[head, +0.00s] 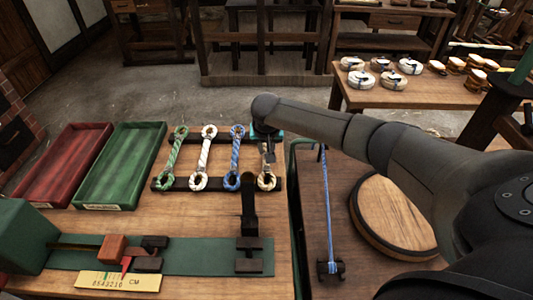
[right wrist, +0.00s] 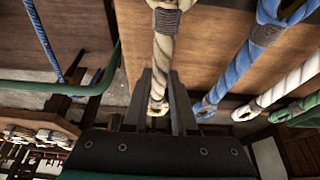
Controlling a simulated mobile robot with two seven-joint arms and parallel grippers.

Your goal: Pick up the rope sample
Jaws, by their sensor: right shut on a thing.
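The tan rope sample (head: 266,181) is at the right end of a row in the head view, its lower eye at the rack's front bar. My right gripper (head: 269,139) is at its far end and hides part of it. In the right wrist view the tan sample (right wrist: 164,47) runs down between the fingers of my right gripper (right wrist: 158,100), which is shut on it near its end eye. Green (head: 174,152), white (head: 204,156) and blue (head: 236,157) samples lie to its left. I cannot tell whether the tan sample is clear of the rack. My left gripper is out of view.
A red tray (head: 62,160) and a green tray (head: 120,163) lie left of the samples. A measuring fixture with a green base (head: 200,257) and a black post (head: 249,205) stands in front. A blue cord (head: 326,210) and a round wooden disc (head: 392,215) are at the right.

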